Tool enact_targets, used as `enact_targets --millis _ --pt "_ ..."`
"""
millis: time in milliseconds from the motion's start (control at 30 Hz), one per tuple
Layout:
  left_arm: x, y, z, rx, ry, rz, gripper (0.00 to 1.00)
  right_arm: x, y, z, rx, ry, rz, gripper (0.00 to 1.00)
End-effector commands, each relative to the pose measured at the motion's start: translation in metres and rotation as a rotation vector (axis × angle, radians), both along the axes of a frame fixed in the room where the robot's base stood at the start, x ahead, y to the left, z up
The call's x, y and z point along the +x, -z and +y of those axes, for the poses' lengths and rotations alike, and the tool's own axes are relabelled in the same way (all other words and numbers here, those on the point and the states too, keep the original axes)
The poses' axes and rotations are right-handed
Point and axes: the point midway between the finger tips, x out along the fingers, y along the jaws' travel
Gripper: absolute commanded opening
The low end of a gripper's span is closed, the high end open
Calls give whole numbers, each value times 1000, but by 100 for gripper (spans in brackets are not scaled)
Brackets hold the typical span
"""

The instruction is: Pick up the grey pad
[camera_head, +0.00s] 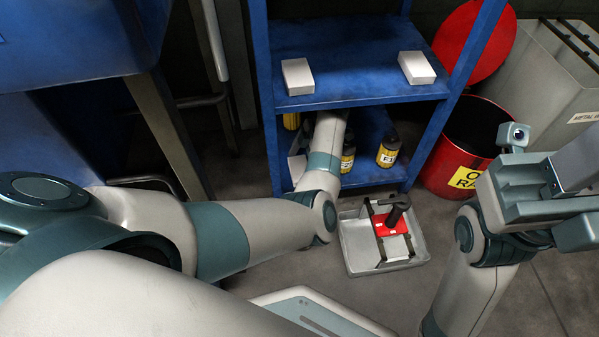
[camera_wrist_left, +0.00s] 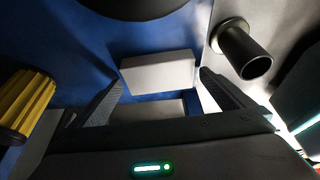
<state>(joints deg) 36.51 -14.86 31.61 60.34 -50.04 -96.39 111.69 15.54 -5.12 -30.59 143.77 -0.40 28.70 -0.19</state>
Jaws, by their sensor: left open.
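In the left wrist view, a light grey block-like pad (camera_wrist_left: 158,73) lies on a blue surface, between and just beyond the fingertips of my left gripper (camera_wrist_left: 160,82). The fingers are open, one on each side, with no clear contact. A second grey piece (camera_wrist_left: 148,110) shows nearer, partly hidden by the gripper body. In the head view my left arm reaches into the lower level of the blue shelf, and the upper board hides the gripper. A pale edge (camera_head: 297,168) shows left of the arm there. My right gripper (camera_head: 540,195) is at the right, its fingertips unclear.
Two white boxes (camera_head: 298,77) (camera_head: 417,67) lie on the upper shelf board (camera_head: 350,55). Dark bottles with yellow labels (camera_head: 388,150) stand right of my arm. A grey tray (camera_head: 362,262) with a red item (camera_head: 390,223) is on the floor. A red bin (camera_head: 462,150) stands right.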

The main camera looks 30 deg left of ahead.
Motion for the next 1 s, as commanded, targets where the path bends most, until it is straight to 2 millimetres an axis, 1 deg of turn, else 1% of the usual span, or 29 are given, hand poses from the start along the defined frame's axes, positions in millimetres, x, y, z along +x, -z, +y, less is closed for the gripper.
enact_targets --millis 200,533,567,600,667,700,733,1000 --pt "-1 2 1 0 0 0 100 -2 -4 2 -1 -5 -13 31" --pt "-1 2 0 0 0 0 100 0 -1 1 -6 0 -4 31" --pt "-1 2 0 0 0 0 95 0 -1 1 -5 0 -3 31" --pt "-1 2 0 0 0 0 86 0 0 1 -5 0 -2 31" --pt "-1 2 0 0 0 0 71 0 1 1 -5 0 1 31" --pt "-1 2 0 0 0 0 62 0 1 1 -5 0 3 31" --pt "-1 2 0 0 0 0 60 1 1 1 -5 0 4 31" --pt "-1 2 0 0 0 0 60 0 1 1 -4 0 3 31"
